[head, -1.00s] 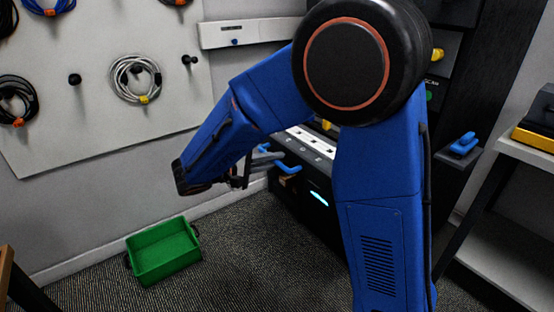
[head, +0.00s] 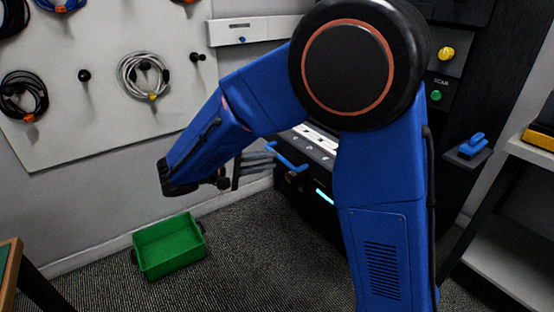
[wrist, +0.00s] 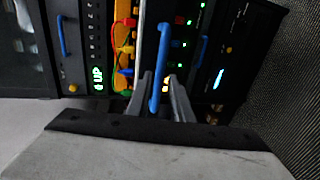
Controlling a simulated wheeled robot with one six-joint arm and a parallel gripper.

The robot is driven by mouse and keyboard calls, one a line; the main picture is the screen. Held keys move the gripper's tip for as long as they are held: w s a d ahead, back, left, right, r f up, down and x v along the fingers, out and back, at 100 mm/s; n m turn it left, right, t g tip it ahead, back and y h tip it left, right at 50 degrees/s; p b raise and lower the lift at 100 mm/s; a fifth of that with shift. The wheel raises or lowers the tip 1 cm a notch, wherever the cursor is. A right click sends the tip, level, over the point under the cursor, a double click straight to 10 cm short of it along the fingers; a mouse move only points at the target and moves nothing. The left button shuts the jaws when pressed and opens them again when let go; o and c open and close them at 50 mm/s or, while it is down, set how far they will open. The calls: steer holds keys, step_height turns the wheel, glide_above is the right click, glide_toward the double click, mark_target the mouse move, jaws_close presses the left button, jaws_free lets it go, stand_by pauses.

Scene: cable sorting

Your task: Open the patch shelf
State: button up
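The patch shelf front (wrist: 143,42) seems to be the pale strip behind the blue bar handle in the wrist view; how far it is pulled out I cannot tell. Its blue handle (wrist: 160,62) runs lengthwise between the two grey fingers of my gripper (wrist: 163,88). Narrow gaps show between the handle and the fingers, so the gripper looks open around it. In the head view the blue handle (head: 287,157) is on the cabinet's front, with my gripper (head: 268,158) at its left end. My arm hides part of the cabinet.
Other blue handles (wrist: 201,52) (wrist: 62,36) are on the same cabinet. Coloured cables (wrist: 125,48) cross an orange panel. A green bin (head: 168,247) stands on the floor at left. Cable coils (head: 143,76) hang on the wall board. The floor before the cabinet is clear.

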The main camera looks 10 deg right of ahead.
steer(key=v, duration=1.2)
steer(key=shift+a, duration=0.15)
